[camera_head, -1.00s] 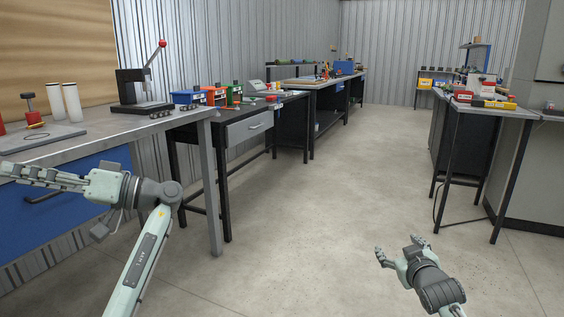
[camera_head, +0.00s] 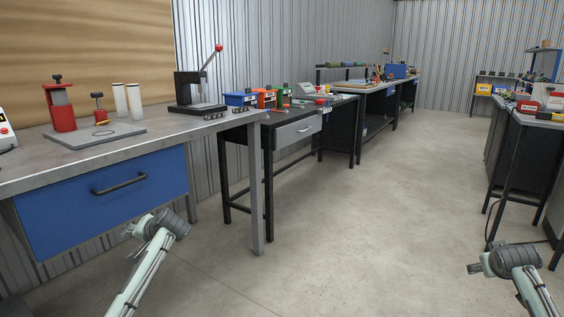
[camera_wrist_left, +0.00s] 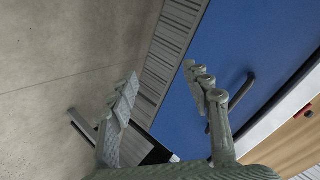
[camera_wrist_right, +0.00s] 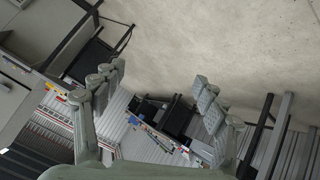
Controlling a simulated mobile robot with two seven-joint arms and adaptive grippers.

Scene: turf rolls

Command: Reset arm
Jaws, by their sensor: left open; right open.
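My left gripper (camera_head: 136,229) is low in front of the blue drawer in the head view, partly hidden behind its own wrist. In the left wrist view its two fingers (camera_wrist_left: 160,78) are spread with nothing between them. My right gripper (camera_head: 474,268) is at the lower right of the head view, above the floor, and mostly hidden by its arm. In the right wrist view its fingers (camera_wrist_right: 158,76) are apart and empty.
A workbench with a blue drawer (camera_head: 100,190) stands at the left, close to my left arm. It bears a lever press (camera_head: 200,95) and white cylinders (camera_head: 127,101). Another bench (camera_head: 300,128) stands behind. Black-legged tables (camera_head: 530,150) are at the right. The middle floor (camera_head: 370,220) is clear.

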